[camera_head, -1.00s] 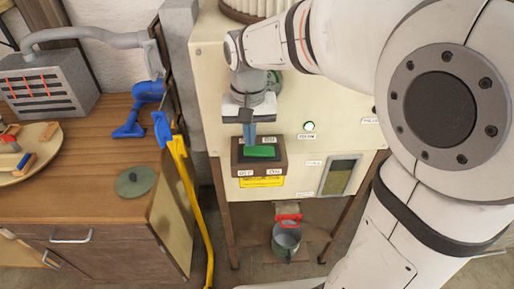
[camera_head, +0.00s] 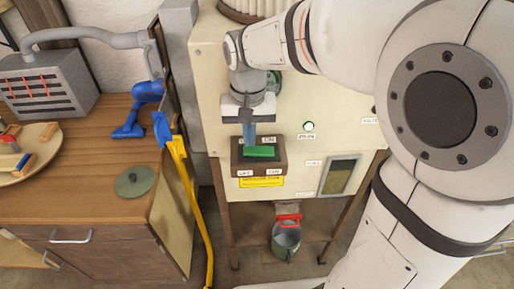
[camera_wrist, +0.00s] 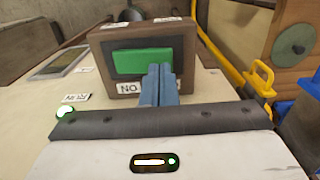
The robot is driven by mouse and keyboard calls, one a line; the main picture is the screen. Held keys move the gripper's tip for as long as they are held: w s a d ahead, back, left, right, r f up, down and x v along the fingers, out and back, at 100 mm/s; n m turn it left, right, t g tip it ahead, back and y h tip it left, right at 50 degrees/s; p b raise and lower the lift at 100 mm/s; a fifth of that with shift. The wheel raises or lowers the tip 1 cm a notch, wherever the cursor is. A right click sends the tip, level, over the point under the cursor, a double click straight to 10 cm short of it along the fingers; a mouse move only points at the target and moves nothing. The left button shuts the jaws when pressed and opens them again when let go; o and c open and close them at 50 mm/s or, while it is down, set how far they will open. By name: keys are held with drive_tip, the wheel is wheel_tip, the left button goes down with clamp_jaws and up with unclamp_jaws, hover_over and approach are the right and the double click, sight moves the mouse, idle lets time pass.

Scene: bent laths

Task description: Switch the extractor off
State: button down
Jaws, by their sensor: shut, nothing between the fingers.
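The switch box (camera_head: 236,164) is a brown frame on the front of the cream extractor cabinet (camera_head: 212,90). Its green rocker (camera_head: 261,152) shows below my gripper, and also in the wrist view (camera_wrist: 140,60). A small label sits above the rocker; two more sit below, the left one apparently OFF. The wrist view shows the box upside down, with an ON label (camera_wrist: 129,88) beside my fingers. My gripper (camera_head: 249,143) is shut and empty; its blue fingertips (camera_wrist: 160,70) overlap the rocker's upper edge. I cannot tell whether they touch. A round lamp (camera_head: 309,126) glows green.
A yellow label (camera_head: 262,182) and a dark window panel (camera_head: 339,176) are on the cabinet. A bucket (camera_head: 286,240) hangs or stands below.

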sight(251, 150)
drive_tip(key=shift+f+b, duration=0.7)
drive_tip(key=shift+f, duration=0.3)
idle(0.6)
drive_tip(key=shift+r+p, duration=2.8)
drive_tip(key=shift+r, duration=0.75)
drive_tip(key=shift+d, duration=0.1)
drive_tip(key=s+d+f+t, duration=0.1)
drive_tip(key=s+d+t, duration=0.2)
drive_tip(key=s+d, duration=0.9)
drive_tip(key=shift+s+f+b, duration=0.25)
drive_tip(key=shift+s+b, duration=0.05)
drive_tip(key=shift+s, duration=0.15)
